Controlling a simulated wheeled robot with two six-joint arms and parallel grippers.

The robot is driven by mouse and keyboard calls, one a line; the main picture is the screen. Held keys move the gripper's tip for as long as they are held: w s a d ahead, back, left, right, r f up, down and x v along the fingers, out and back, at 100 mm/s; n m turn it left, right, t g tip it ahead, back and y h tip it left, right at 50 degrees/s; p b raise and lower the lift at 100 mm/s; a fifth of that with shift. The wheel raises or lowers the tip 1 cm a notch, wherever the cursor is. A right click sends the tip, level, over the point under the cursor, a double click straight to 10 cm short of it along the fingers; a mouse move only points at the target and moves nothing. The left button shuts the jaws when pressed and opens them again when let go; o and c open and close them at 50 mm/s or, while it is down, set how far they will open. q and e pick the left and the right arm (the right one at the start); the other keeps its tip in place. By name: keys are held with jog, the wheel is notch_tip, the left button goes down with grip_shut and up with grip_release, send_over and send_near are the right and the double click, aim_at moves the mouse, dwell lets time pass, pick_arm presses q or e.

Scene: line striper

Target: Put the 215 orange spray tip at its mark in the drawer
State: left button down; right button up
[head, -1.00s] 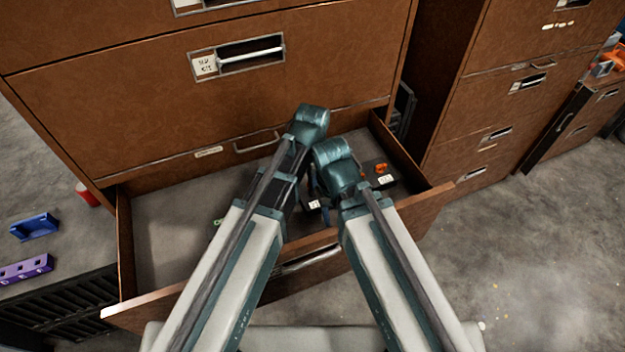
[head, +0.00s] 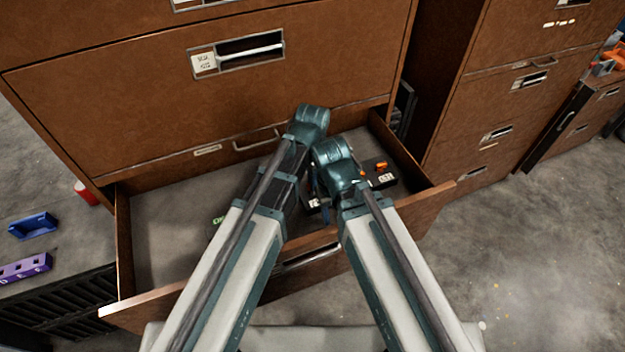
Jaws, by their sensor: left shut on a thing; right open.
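The open drawer (head: 165,250) holds a black block (head: 376,183) at its right, with small orange pieces (head: 381,167) on top and a white label on its front. I cannot read which one is the 215 tip. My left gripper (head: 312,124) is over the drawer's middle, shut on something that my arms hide. My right gripper (head: 336,165) is open, just below and right of it, close beside the block. The fingertips of both are mostly hidden. Narrow blue parts and a white label (head: 313,203) show between the arms.
A small green piece (head: 218,220) lies by my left forearm. The drawer's left part is bare. The cabinet front (head: 130,110) rises behind. On the left are a red cylinder (head: 86,193), a blue bin (head: 33,225) and a purple block (head: 25,268).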

pick_arm(q)
jog(key=shift+f+b, duration=0.9)
jog(key=shift+f, duration=0.05)
pick_arm(e)
jog(key=shift+f, duration=1)
pick_arm(q)
jog(key=c, duration=0.5)
grip_release()
notch_tip(320, 180, up, 7)
jog(key=p, duration=0.7)
jog(key=shift+r, duration=0.1)
pick_arm(e)
notch_tip(320, 180, up, 7)
